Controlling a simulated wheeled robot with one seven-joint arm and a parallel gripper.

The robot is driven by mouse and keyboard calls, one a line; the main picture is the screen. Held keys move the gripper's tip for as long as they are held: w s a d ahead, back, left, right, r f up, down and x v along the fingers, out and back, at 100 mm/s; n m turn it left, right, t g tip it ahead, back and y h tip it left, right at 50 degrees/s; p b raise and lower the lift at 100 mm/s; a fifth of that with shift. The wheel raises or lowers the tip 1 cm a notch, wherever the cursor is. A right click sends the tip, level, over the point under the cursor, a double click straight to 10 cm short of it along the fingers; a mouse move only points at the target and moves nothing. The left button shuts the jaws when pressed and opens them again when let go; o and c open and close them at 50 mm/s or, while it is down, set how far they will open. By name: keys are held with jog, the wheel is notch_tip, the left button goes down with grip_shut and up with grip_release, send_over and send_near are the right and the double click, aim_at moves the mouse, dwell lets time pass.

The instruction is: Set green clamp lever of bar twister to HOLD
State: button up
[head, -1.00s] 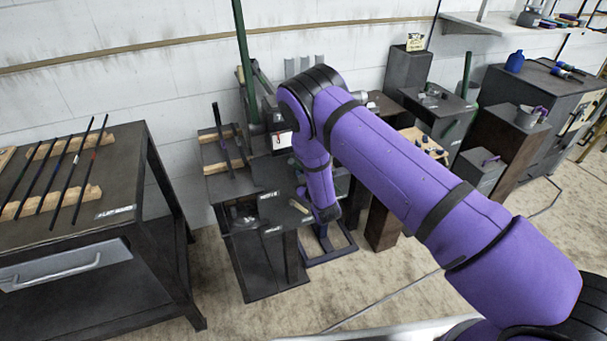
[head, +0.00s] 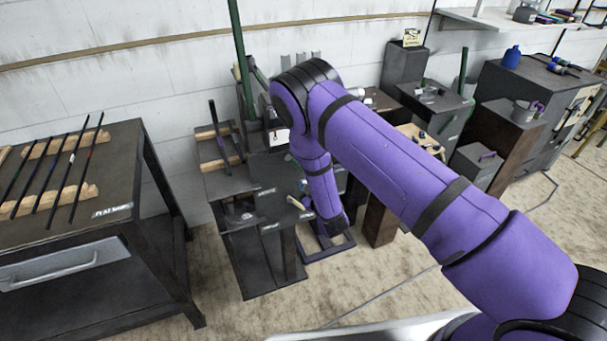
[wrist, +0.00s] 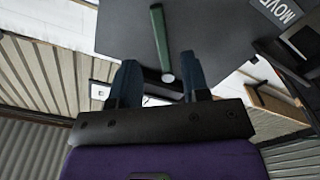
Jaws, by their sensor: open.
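In the wrist view, a green lever (wrist: 160,40) stands out against a dark grey plate (wrist: 215,30). Its rounded end lies near the tips of my gripper (wrist: 161,78), between the two fingers as seen in the picture. The fingers are dark blue, apart and empty. I cannot tell whether either touches the lever. In the head view, my purple arm hides most of the machine and the green lever; the gripper end is not clear there. The lever's setting cannot be read.
A white-lettered label reading "MOVE" (wrist: 283,10) shows at the wrist view's upper right. In the head view, a tall green bar (head: 240,60) rises behind the dark stands. A bench with several rods (head: 110,170) is at left. Dark cabinets (head: 540,90) stand at right.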

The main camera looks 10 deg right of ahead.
jog(key=shift+v, duration=2.2)
jog(key=shift+r, duration=0.1)
jog(key=w+d+r+m+g+h, duration=0.2)
jog(key=w+d+r+m, duration=0.1)
jog(key=r, duration=0.9)
jog(key=w+d+r+m+g+h, duration=0.2)
jog(key=d+r+m, duration=0.1)
jog(key=r, duration=0.9)
jog(key=s+d+r+m+g, duration=0.15)
jog(key=s+d+r, duration=0.25)
jog(key=r, duration=0.5)
jog(key=s+d+r+g, duration=0.2)
jog(key=s+d+r, duration=0.1)
jog(key=s+r, duration=0.45)
jog(key=s+d+r+m+g, duration=0.1)
jog(key=s+d+r+g, duration=0.1)
jog(key=s, duration=1.2)
jog(key=s+d+r+m+g+h, duration=0.1)
jog(key=s+d+r, duration=0.4)
jog(key=s, duration=1)
jog(key=shift+r+m+g, duration=0.25)
jog(key=shift+m+g, duration=0.2)
jog(key=shift+g, duration=0.3)
jog(key=shift+s, duration=0.15)
